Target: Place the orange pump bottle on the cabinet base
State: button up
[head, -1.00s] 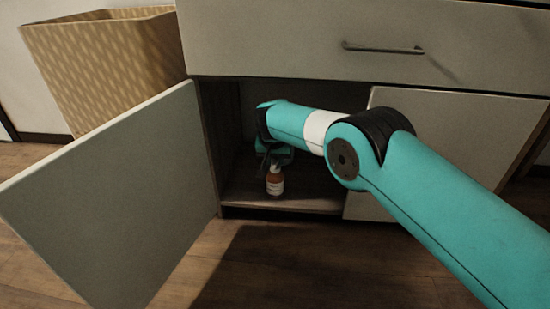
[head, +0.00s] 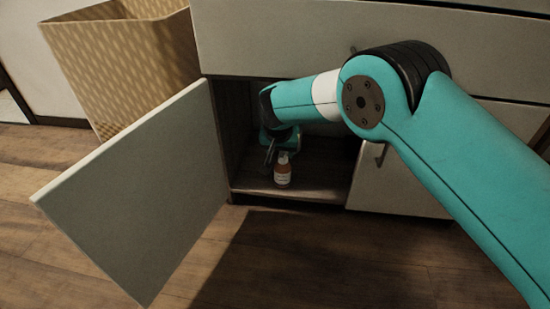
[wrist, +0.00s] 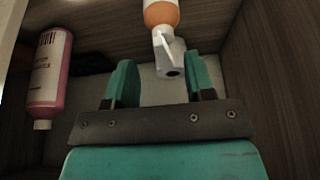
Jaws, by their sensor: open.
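The orange pump bottle (head: 283,174) stands upright on the cabinet base (head: 318,182), near its front edge, inside the open cabinet. My gripper (head: 272,152) is inside the cabinet beside the bottle's top, partly hidden by my arm in the head view. In the wrist view my gripper (wrist: 160,62) shows two teal fingers spread apart with nothing held between them. The bottle's orange body (wrist: 161,13) is at the top edge of that view, with its white pump head pointing down towards the gap between the fingers. It appears upside down there.
The open cabinet door (head: 140,195) stands out on the left. A pink bottle (wrist: 50,75) is at the left of the wrist view. A closed door (head: 398,185) is right of the opening. A patterned bin (head: 125,65) stands behind the open door.

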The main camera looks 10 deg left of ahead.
jog(key=s+p, duration=0.4)
jog(key=s, duration=0.4)
jog(key=shift+a, duration=0.25)
jog(key=s+d+r+n+g+y, duration=0.1)
jog(key=s+d+r, duration=0.3)
jog(key=r, duration=0.3)
jog(key=s+d+r+n+g+y, duration=0.1)
jog(key=s+d+r, duration=0.2)
jog(key=d+r, duration=0.35)
jog(key=s+d+r+n+g+y, duration=0.1)
jog(key=s+d+r, duration=0.25)
jog(key=r, duration=0.55)
jog(key=s+d+r+n, duration=0.2)
jog(key=s+d+r, duration=0.1)
jog(key=s, duration=0.6)
jog(key=s+d+r+n+g+y, duration=0.1)
jog(key=s+d+r+n, duration=0.1)
jog(key=s, duration=0.8)
jog(key=shift+d+r+n+y, duration=0.3)
jog(key=shift+d+r, duration=0.2)
jog(key=shift+d, duration=0.55)
